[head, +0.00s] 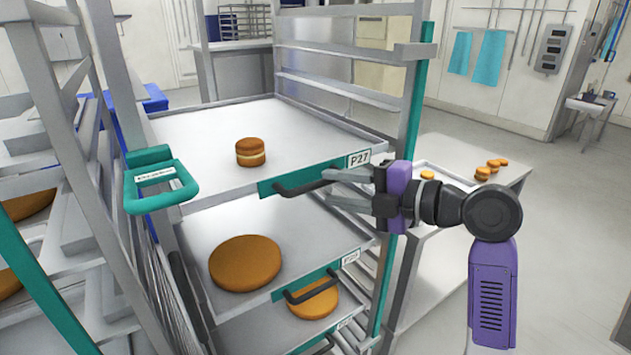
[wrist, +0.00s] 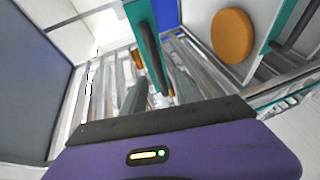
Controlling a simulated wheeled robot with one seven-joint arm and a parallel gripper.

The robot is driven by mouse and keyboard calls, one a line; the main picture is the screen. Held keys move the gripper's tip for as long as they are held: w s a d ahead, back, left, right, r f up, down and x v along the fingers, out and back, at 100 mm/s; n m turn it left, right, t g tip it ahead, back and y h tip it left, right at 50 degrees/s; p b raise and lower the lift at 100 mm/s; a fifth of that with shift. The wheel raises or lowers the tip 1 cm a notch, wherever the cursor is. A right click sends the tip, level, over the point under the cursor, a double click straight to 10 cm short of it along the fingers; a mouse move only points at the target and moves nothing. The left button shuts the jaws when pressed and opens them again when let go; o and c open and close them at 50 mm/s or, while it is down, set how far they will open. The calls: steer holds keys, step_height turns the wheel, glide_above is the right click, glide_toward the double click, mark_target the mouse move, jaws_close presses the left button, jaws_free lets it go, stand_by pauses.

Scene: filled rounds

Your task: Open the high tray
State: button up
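The high tray (head: 205,130) is a flat metal tray in the rack, with a P27 label at its front right corner. A small layered round cake (head: 251,152) stands on it. Its front carries a teal plate with a black bar handle (head: 300,187); a black handle on teal also shows in the wrist view (wrist: 150,50). My gripper (head: 328,184) is at the right end of this handle, its two fingers apart, one above the other. Whether the fingers touch the handle I cannot tell. Nothing is visibly held.
A lower tray (head: 205,235) holds a large round cake (head: 245,262), with another tray and round below. A teal latch-like loop (head: 160,185) juts from the rack's left post. A teal upright (head: 415,90) stands right. A side table (head: 450,205) with small rounds is behind my arm.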

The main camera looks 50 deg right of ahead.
mark_target(321, 186)
steer(key=shift+p+x, duration=0.65)
steer(key=shift+x, duration=1.75)
steer(key=shift+d, duration=0.1)
jaws_close()
